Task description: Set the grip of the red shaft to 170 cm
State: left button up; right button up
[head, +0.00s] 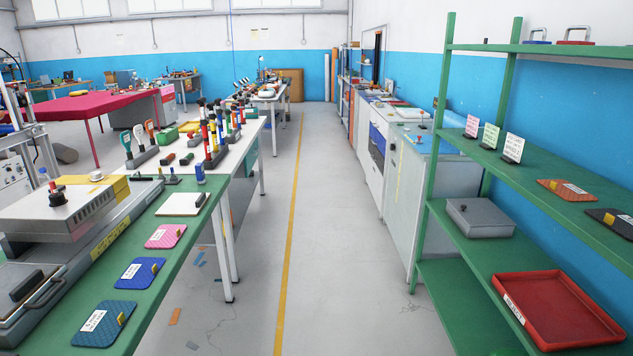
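Several short upright shafts with dark tops stand close together on the white-topped bench at left of centre, in red, yellow, blue and green. A red shaft (205,132) is among them, partly hidden by its neighbours. At this distance I cannot read any centimetre scale or tell where its grip is set. Neither of my grippers is in view.
A green bench (151,262) at front left carries pink and blue pads and a white board. A green shelf rack (460,270) at right holds a red tray (560,310) and a grey box (480,217). The grey aisle with a yellow line (290,225) is mostly clear.

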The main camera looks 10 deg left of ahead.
aim_at(200, 101)
jog(key=i+l+u, duration=0.15)
jog(key=i+u, duration=0.25)
jog(key=i, duration=0.35)
jog(key=i+l+u, duration=0.4)
jog(key=i, duration=0.3)
jog(key=i+l+u, duration=0.45)
jog(key=i+l, duration=0.15)
